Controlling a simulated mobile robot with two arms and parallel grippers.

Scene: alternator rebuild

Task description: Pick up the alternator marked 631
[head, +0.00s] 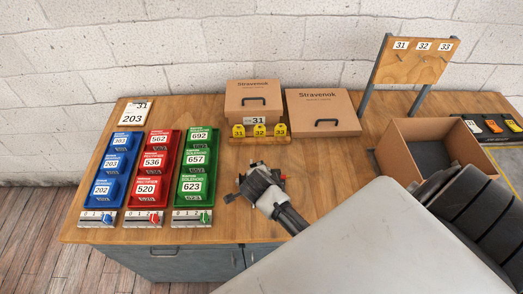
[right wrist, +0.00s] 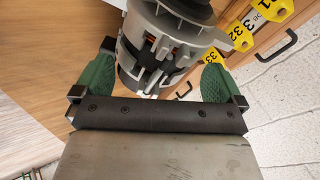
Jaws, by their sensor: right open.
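One alternator (head: 256,177), silver with dark parts, lies on the wooden workbench in the head view, in front of the yellow tags. It also shows in the right wrist view (right wrist: 160,45), with copper windings and a black end. No number can be read on it. My right gripper (right wrist: 157,78) has green fingers and is open. Its fingers stand on either side of the alternator's near end, which reaches between them; a gap shows at the right finger, and contact at the left cannot be told. My left gripper is not in view.
Blue (head: 112,164), red (head: 151,175) and green (head: 194,170) numbered bins stand at left. Yellow tags (head: 260,131) stand before two cardboard boxes (head: 325,112). An open box (head: 425,140) and a hook board (head: 415,62) are at right. Bare bench lies around the alternator.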

